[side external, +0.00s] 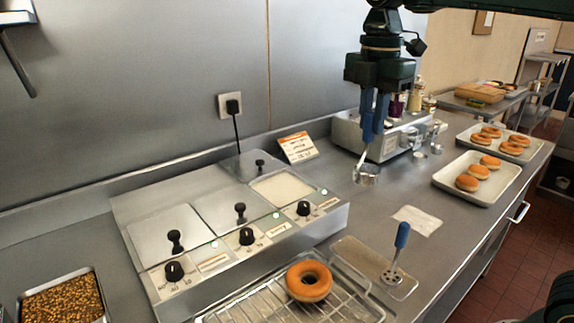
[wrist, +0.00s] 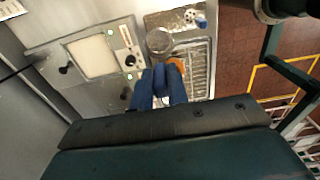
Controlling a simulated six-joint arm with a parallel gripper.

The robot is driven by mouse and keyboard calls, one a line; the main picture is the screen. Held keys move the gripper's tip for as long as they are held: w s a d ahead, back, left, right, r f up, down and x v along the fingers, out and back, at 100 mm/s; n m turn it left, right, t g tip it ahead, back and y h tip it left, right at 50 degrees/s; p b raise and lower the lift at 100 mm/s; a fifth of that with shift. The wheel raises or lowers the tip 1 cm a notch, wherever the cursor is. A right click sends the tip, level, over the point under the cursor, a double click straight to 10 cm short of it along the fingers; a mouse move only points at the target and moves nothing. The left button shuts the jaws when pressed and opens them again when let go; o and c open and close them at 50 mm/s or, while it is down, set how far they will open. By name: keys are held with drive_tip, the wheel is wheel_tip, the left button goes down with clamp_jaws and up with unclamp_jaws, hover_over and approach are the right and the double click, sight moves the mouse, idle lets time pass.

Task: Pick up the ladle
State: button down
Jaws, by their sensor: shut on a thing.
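My gripper (side external: 373,136) is at the upper right of the side view, with its two blue fingers pointing down, and is shut on the ladle. The steel ladle (side external: 367,176) hangs below the fingers, its bowl lowest and its short visible stem slightly tilted. The upper part of its handle is hidden by the fingers. The bowl appears above the counter; I cannot tell the exact gap. In the wrist view the round ladle bowl (wrist: 160,40) shows beyond the blue fingers of my gripper (wrist: 160,72).
The glaze warmer with its open white well (side external: 283,188) stands left of the ladle. A ring doughnut (side external: 309,292) lies on a wire rack in front. A blue-handled tool (side external: 401,236) stands on a small tray.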

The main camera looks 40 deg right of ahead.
drive_tip(key=shift+r, duration=0.55)
drive_tip(key=shift+w, duration=0.15)
drive_tip(key=w+a+f, duration=0.1)
drive_tip(key=w+f, duration=0.2)
drive_tip(key=w, duration=0.7)
drive_tip(key=w+a+f, duration=0.2)
drive_tip(key=w+f, duration=0.2)
drive_tip(key=w, duration=0.6)
drive_tip(key=shift+w+a, duration=0.2)
drive_tip(key=shift+a, duration=0.05)
drive_tip(key=shift+f, duration=0.1)
wheel_tip(320, 180, down, 10)
idle(1.4)
